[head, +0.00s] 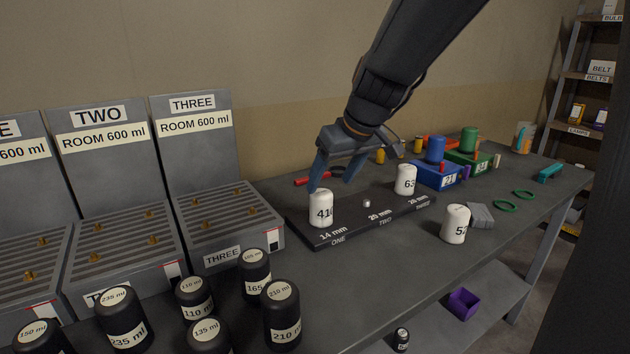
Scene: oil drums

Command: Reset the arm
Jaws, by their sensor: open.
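My gripper (333,172) hangs from my dark arm above the back of the bench, with its blue fingers apart and nothing between them. Its fingertips are just above and behind a white drum (321,208) marked 41, whose last digit is partly turned away. That drum stands upright at place ONE of a dark board (352,228). Another white drum (405,180) marked 63 stands near place THREE. Place TWO has a small bare peg (367,203). I cannot tell whether the fingertips touch the first drum.
A white drum (455,224) marked 52 stands right of the board beside a grey block (481,215). Several black labelled drums (282,315) crowd the front left by grey racks (228,228). Blue (437,175) and green (470,156) units stand behind. A purple box (463,302) is lower down.

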